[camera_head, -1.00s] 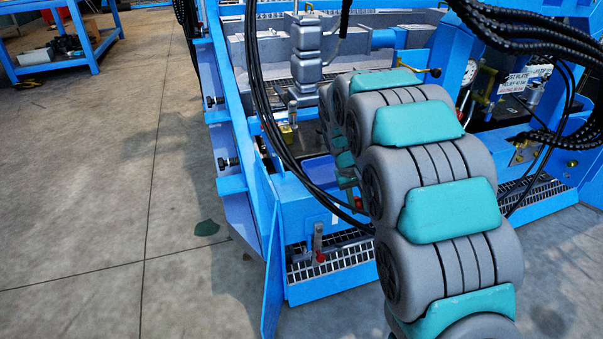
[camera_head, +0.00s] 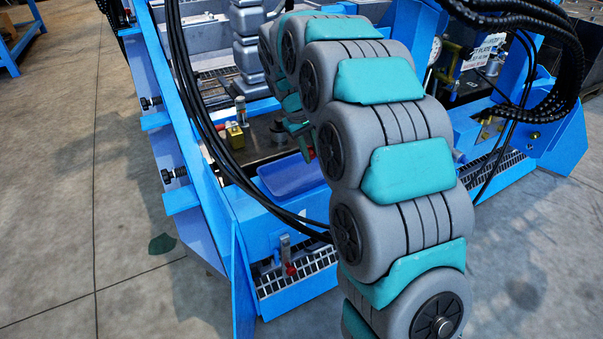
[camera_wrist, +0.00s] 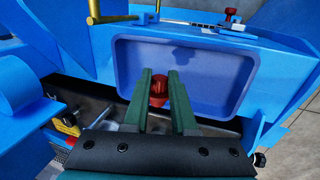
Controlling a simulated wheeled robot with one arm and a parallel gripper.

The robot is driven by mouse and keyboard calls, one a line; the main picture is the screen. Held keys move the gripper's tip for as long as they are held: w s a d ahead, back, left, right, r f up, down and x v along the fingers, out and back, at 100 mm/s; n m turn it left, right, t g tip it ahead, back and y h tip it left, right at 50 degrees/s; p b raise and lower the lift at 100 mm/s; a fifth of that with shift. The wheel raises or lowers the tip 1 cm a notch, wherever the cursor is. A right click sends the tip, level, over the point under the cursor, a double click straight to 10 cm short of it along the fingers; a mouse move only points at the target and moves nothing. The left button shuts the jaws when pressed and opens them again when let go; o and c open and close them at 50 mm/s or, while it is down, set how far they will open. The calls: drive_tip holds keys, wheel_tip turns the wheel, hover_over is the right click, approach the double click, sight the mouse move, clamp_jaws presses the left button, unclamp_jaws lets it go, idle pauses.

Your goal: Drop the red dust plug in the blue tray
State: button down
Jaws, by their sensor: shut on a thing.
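The red dust plug (camera_wrist: 159,88) is between the green fingertips of my gripper (camera_wrist: 160,84), which is shut on it. In the wrist view the fingers and plug overlap the near side of the blue tray (camera_wrist: 200,72); the height between them is hard to tell. The tray looks empty where it shows, with a shadow along its far side. In the head view the tray (camera_head: 287,179) sits at the front of the blue machine, left of my arm. There my gripper is mostly hidden by my arm, with a bit of red beside the tray's right end.
A red-knobbed lever (camera_head: 288,258) stands by the front grating below the tray. A yellow block (camera_head: 236,136) is on the dark bench behind the tray. Black hoses (camera_head: 190,100) arch close to the left of the tray. Open floor lies to the left.

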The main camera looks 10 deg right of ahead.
drive_tip(key=shift+f+b, duration=0.75)
drive_tip(key=shift+f, duration=1.45)
drive_tip(key=c, duration=0.6)
unclamp_jaws()
drive_tip(key=shift+c, duration=0.2)
drive_tip(key=shift+r, duration=0.15)
drive_tip(key=w+v, duration=0.1)
drive_tip(key=v, duration=0.6)
drive_tip(key=s+f+m+g+y, duration=0.1)
drive_tip(key=s+f, duration=0.1)
drive_tip(key=s, duration=1.9)
drive_tip(key=s+d+f+m+g+y, duration=0.1)
drive_tip(key=s+f+m, duration=0.1)
drive_tip(key=s, duration=1.9)
drive_tip(key=shift+d+f+m+g+y, duration=0.3)
drive_tip(key=shift+f+g+y, duration=0.1)
drive_tip(key=shift+f, duration=0.45)
